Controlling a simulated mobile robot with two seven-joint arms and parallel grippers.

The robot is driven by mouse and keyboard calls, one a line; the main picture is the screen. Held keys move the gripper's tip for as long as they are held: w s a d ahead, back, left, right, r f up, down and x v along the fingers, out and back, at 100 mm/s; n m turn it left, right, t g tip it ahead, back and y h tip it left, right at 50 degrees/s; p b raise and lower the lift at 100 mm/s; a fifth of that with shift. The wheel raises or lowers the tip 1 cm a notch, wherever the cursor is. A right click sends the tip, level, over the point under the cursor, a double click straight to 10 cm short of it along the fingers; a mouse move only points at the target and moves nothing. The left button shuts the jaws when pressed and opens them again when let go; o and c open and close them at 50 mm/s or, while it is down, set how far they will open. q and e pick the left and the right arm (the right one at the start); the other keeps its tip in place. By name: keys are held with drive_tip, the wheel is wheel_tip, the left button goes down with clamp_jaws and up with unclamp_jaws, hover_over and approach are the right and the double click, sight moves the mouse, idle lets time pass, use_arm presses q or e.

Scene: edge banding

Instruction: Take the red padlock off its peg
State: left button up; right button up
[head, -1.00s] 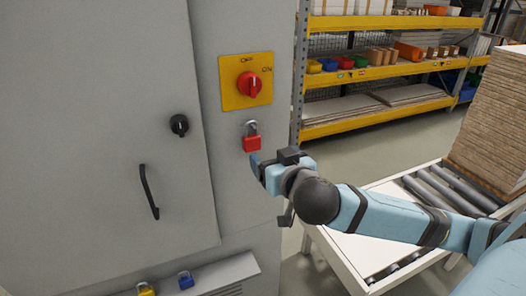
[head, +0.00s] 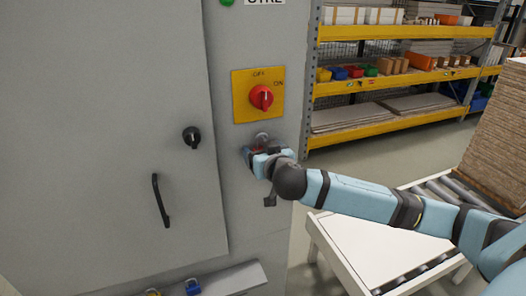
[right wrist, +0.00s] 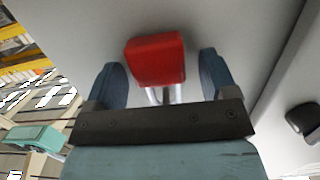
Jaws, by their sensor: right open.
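The red padlock (right wrist: 156,60) hangs on its peg on the grey cabinet, below the yellow switch plate. In the right wrist view its red body lies between the two fingers of my right gripper (right wrist: 165,75), with its metal shackle (right wrist: 160,95) showing beside it. The fingers are open, with a gap to the padlock on each side. In the head view my right gripper (head: 255,150) is at the cabinet face and hides most of the padlock; only a bit of the peg and shackle (head: 262,138) shows above it. My left gripper is not in view.
The yellow plate (head: 243,108) with a red rotary switch (head: 261,97) is just above my right gripper. A black knob (head: 191,137) and handle (head: 160,200) are on the cabinet door. A ledge with a blue padlock (head: 192,287) is below. A roller table (head: 365,250) stands at right.

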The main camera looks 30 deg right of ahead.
drive_tip(key=c, duration=1)
drive_tip(key=shift+r, duration=0.25)
drive_tip(key=shift+r+p, duration=0.4)
drive_tip(key=shift+p, duration=0.05)
drive_tip(key=shift+r, duration=0.15)
drive_tip(key=shift+f+b+v, duration=0.1)
drive_tip(key=shift+f+v, duration=0.15)
drive_tip(key=shift+v, duration=1.25)
drive_tip(key=shift+f+b+v, duration=0.15)
drive_tip(key=shift+f+v, duration=0.05)
drive_tip(key=shift+v, duration=1.3)
drive_tip(key=shift+f+b+v, duration=0.1)
drive_tip(key=shift+f+v, duration=0.15)
drive_tip(key=shift+v, duration=1.2)
drive_tip(key=shift+s, duration=0.1)
